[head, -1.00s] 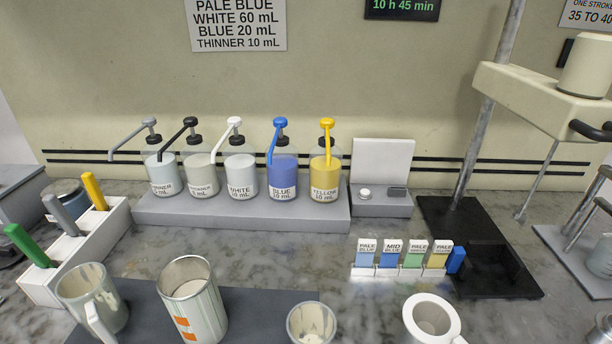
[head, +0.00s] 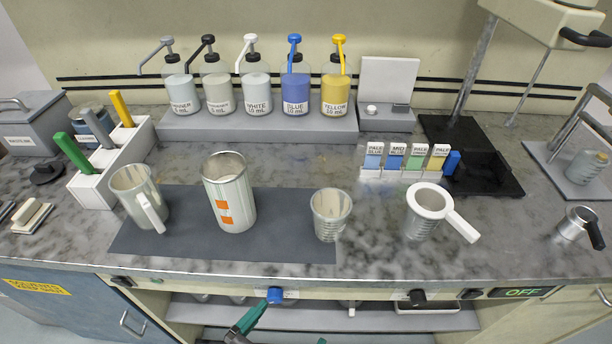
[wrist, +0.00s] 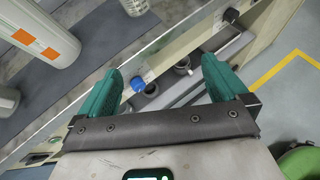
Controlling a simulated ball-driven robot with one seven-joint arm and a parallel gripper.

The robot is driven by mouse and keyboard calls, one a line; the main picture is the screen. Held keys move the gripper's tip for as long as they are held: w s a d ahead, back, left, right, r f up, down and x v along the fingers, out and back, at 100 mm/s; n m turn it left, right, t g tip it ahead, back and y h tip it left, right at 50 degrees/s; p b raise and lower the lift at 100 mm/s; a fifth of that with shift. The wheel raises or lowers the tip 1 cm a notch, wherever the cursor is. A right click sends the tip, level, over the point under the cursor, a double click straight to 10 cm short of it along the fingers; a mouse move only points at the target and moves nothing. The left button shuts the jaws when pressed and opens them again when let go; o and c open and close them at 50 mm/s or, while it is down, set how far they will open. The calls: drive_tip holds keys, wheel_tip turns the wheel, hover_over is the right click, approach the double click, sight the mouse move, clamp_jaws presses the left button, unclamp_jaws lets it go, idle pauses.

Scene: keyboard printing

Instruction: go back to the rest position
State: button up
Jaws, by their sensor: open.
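My gripper (wrist: 168,88) shows in the wrist view with its two green fingers spread apart and nothing between them. It is in front of the counter's front edge, and past the fingers are the under-counter shelf and a blue knob (wrist: 138,84). In the head view, part of a green finger (head: 250,318) shows at the bottom, below the blue knob (head: 275,295).
On the dark mat (head: 275,250) stand a handled jug (head: 128,188), a tall can with orange marks (head: 228,190) and a cup (head: 331,215). A white-rimmed strainer cup (head: 430,203) stands right of them. Pump bottles (head: 295,92) line the back.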

drive_tip(key=d+f+m+g, duration=0.3)
drive_tip(key=d+f+m, duration=0.25)
drive_tip(key=d, duration=0.45)
drive_tip(key=d+f+m+g, duration=0.45)
drive_tip(key=d+m, duration=0.25)
drive_tip(key=d, duration=0.2)
drive_tip(key=s+d+f+m+g+y, duration=0.2)
drive_tip(key=s+d+f+m+y, duration=0.3)
drive_tip(key=s+d+m, duration=0.6)
drive_tip(key=f+m, duration=0.1)
drive_tip(key=m, duration=0.4)
drive_tip(key=shift+d, duration=0.25)
drive_tip(key=shift+w+f+g, duration=0.1)
drive_tip(key=shift+g, duration=0.15)
